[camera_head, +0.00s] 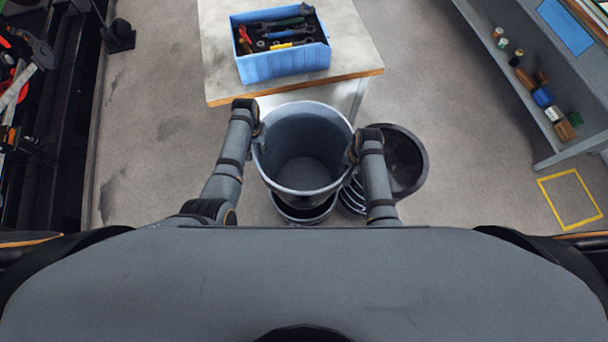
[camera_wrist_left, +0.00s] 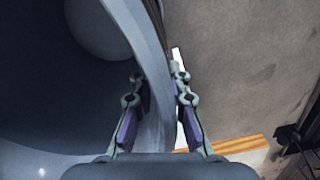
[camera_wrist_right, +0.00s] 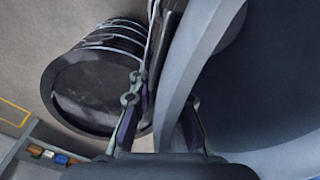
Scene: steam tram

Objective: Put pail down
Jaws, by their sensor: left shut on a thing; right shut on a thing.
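A grey-blue pail (camera_head: 304,150) is held upright between my two arms in the head view, and it looks empty inside. My left gripper (camera_head: 256,140) is shut on the pail's left rim; in the left wrist view its fingers (camera_wrist_left: 158,110) sit on either side of the pail wall (camera_wrist_left: 150,60). My right gripper (camera_head: 352,150) is shut on the right rim; in the right wrist view its fingers (camera_wrist_right: 160,115) straddle the wall (camera_wrist_right: 195,60). How high the pail's bottom is cannot be told.
A table (camera_head: 225,70) with a blue tool crate (camera_head: 285,65) is ahead. A shelf (camera_head: 490,75) with small items is at right. A yellow floor square (camera_head: 543,190) is empty.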

